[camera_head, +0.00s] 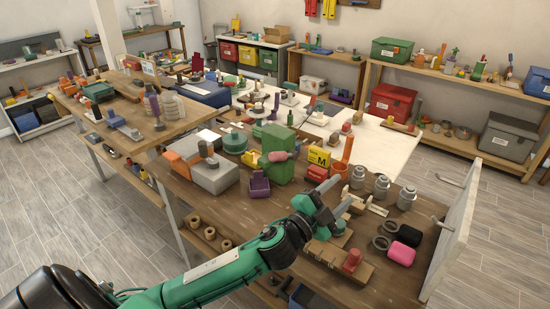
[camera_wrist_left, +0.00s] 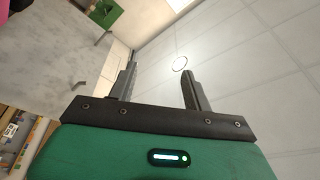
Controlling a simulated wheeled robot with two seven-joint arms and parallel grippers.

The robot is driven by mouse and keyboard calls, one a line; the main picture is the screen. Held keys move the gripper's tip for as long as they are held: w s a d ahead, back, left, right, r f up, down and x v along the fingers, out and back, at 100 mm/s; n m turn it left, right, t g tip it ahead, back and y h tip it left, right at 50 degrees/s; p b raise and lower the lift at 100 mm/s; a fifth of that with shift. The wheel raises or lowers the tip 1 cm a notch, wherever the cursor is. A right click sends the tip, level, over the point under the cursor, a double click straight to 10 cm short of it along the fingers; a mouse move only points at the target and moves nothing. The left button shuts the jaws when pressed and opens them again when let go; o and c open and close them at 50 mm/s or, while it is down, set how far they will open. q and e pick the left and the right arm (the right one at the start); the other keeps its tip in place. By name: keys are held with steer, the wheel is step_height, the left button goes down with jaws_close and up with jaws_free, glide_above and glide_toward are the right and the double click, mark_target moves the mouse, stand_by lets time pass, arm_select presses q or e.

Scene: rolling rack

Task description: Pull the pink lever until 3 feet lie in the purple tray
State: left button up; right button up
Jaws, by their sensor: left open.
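A green dispenser (camera_head: 274,141) stands on the brown workbench, with a pink lever (camera_head: 281,156) on its near side. A purple tray (camera_head: 260,188) sits at its foot, toward me. I cannot make out any feet in the tray at this size. My left gripper (camera_head: 337,195) is open, over the bench to the right of the dispenser and tray, apart from the lever. In the left wrist view its two fingers (camera_wrist_left: 160,80) are spread with nothing between them. My right gripper is not in view.
A grey box with orange parts (camera_head: 214,176) stands left of the tray. A yellow M box (camera_head: 318,158) and an orange cylinder (camera_head: 346,150) stand right of the dispenser. A pale upright panel (camera_head: 453,240) edges the bench's right.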

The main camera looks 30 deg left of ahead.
arm_select(q)
steer(key=w+d+r+m+g+h, duration=0.2)
steer(key=d+r+m+g+h, duration=0.3)
steer(key=m+h, duration=0.6)
steer(key=m+g+y, duration=1)
steer(key=y, duration=0.5)
glide_toward(272, 153)
steer(key=p+x, duration=0.4)
steer(key=x, duration=0.7)
steer(key=shift+w, duration=0.1)
steer(key=shift+w+d+f, duration=0.1)
steer(key=shift+w+f, duration=0.1)
steer(key=shift+f, duration=0.35)
